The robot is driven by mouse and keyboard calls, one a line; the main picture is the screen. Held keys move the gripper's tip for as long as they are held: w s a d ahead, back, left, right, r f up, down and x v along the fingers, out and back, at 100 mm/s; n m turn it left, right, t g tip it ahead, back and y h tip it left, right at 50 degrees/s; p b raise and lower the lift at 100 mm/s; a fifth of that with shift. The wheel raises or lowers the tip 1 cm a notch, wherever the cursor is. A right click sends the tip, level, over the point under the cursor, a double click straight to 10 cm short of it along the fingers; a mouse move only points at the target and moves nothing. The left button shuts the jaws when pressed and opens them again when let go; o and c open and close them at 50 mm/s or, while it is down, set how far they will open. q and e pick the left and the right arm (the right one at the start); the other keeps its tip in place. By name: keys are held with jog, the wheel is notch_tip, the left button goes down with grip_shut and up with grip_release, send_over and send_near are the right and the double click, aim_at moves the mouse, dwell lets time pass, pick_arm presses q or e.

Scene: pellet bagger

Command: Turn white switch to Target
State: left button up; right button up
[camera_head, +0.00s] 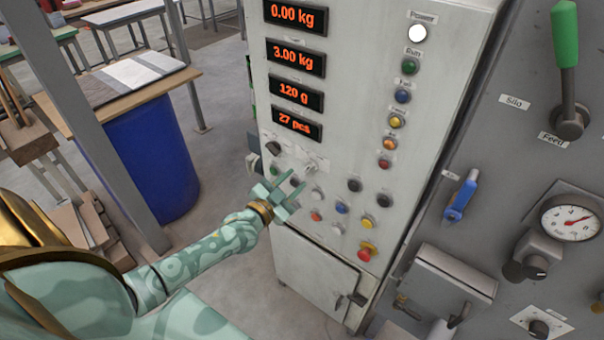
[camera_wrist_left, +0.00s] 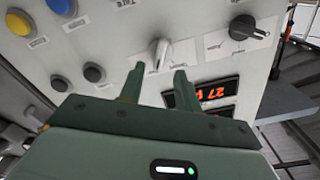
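The white switch (camera_wrist_left: 160,52) is a small rotary knob with a pointer on the light grey panel, with labels around it too small to read. It also shows small in the head view (camera_head: 311,168), just beyond my left fingertips. My left gripper (camera_head: 296,179) is green and open, facing the panel. In the left wrist view, the two fingers of my left gripper (camera_wrist_left: 159,72) stand apart, with the knob between and just beyond their tips. I cannot tell whether they touch it. My right gripper is not in view.
A black rotary switch (camera_wrist_left: 243,28) sits beside the white one. Several push buttons, including a blue one (camera_head: 341,207), and a red emergency stop (camera_head: 366,250) lie right and below. Red number displays (camera_head: 294,124) are above. A blue barrel (camera_head: 155,160) stands left.

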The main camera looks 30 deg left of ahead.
aim_at(306, 169)
pick_arm(q)
jog(key=w, duration=0.4)
jog(key=shift+d, duration=0.2)
jog(key=shift+w, duration=0.2)
grip_shut()
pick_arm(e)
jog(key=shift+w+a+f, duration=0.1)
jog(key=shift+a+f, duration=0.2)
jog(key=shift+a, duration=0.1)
